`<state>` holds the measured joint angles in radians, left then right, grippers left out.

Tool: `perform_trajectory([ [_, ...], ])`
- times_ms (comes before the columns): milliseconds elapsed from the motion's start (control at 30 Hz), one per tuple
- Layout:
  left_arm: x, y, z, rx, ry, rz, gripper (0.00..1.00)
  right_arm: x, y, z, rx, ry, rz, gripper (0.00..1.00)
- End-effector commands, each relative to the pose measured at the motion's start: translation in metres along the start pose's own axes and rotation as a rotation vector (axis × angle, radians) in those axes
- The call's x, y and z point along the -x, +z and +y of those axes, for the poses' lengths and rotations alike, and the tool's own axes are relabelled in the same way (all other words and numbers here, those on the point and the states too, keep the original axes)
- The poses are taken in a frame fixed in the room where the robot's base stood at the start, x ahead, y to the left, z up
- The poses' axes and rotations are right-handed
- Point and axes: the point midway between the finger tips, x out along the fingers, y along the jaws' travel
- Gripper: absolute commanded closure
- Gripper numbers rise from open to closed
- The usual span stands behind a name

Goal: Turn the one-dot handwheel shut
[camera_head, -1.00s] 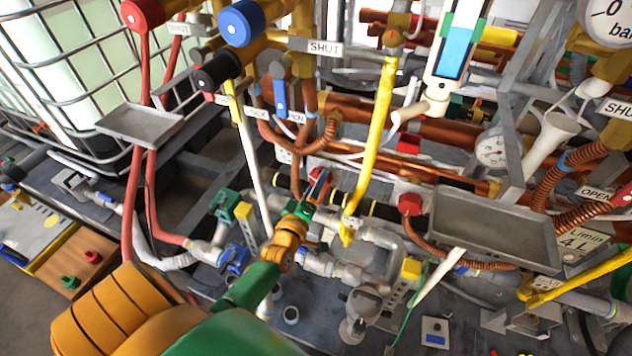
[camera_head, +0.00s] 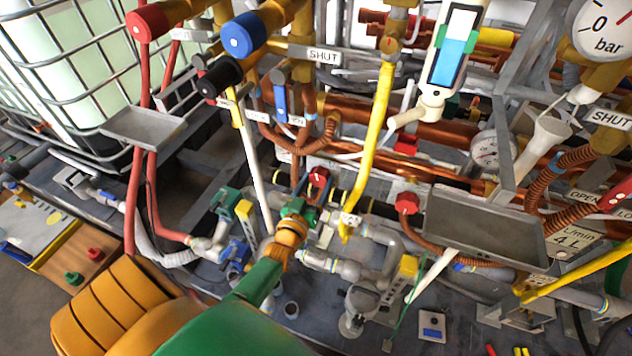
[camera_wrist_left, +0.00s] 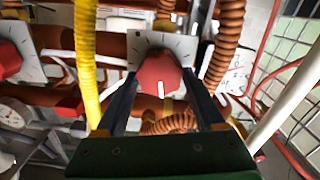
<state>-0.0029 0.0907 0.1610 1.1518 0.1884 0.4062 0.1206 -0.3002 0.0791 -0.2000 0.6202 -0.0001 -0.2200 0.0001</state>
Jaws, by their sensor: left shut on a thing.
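My left gripper (camera_head: 314,190) reaches up from the bottom into the pipework in the head view. It is shut on a red knob (camera_head: 319,175). In the left wrist view, the two dark fingers of my left gripper (camera_wrist_left: 160,78) press on either side of this red knob (camera_wrist_left: 158,72). The knob has a white line on its face, pointing down in the picture. It sits on a pale square plate (camera_wrist_left: 183,45) with dark tick marks. I cannot make out a single dot that marks it as the one-dot handwheel. My right gripper is not in view.
A second red knob (camera_head: 408,203) is to the right; red (camera_head: 147,22), blue (camera_head: 242,35) and black (camera_head: 220,76) handwheels are at upper left. A yellow hose (camera_head: 377,135) hangs close to my left gripper. A grey tray (camera_head: 487,232) is at right.

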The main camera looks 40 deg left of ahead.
Motion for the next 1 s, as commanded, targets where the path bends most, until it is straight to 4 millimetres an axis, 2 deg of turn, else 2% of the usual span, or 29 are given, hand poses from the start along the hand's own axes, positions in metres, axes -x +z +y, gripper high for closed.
perform_trajectory([
  [400,-0.0005,-0.0013,0.0006,-0.157,0.000,0.004,0.85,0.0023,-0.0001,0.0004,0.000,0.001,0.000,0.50],
  [933,-0.0006,-0.0016,0.0006,-0.175,0.000,0.005,0.85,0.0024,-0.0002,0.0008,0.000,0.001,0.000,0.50],
  [967,-0.0006,-0.0015,0.0006,-0.175,0.000,0.005,0.21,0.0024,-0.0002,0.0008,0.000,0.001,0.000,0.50],
  [1000,-0.0005,-0.0015,0.0006,-0.175,0.000,0.005,0.17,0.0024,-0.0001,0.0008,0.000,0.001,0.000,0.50],
])
